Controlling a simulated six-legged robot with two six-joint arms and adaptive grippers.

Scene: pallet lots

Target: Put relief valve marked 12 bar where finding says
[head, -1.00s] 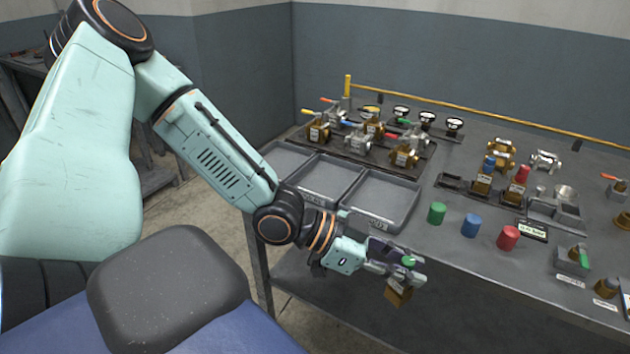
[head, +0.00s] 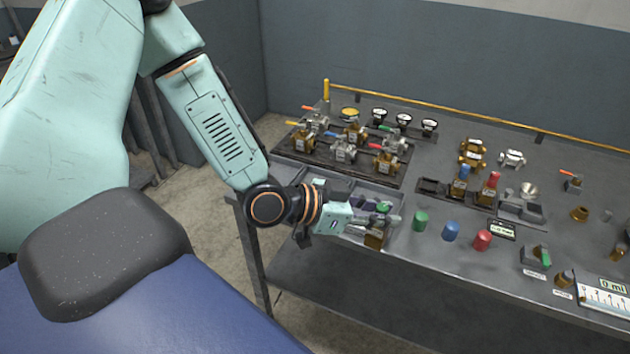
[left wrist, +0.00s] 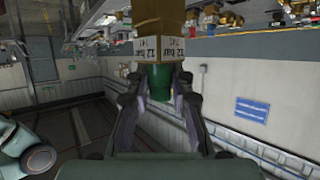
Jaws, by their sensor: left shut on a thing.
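My left gripper (head: 386,216) is shut on a relief valve with a brass body (head: 375,238) and a green cap. It holds the valve by the cap, body hanging down, at the table's front edge by the grey trays (head: 398,196). In the left wrist view the valve body (left wrist: 160,14) has a white label (left wrist: 158,48); its print is upside down and seems to read 12 bar. The arm hides most of the trays and their labels. My right gripper is not in view.
A rack of valves (head: 345,150) stands behind the trays. Green (head: 420,220), blue (head: 451,231) and red (head: 482,240) caps stand to the right. Behind them a dark holder (head: 432,187) bears capped valves. A yellow rail (head: 460,115) runs along the back.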

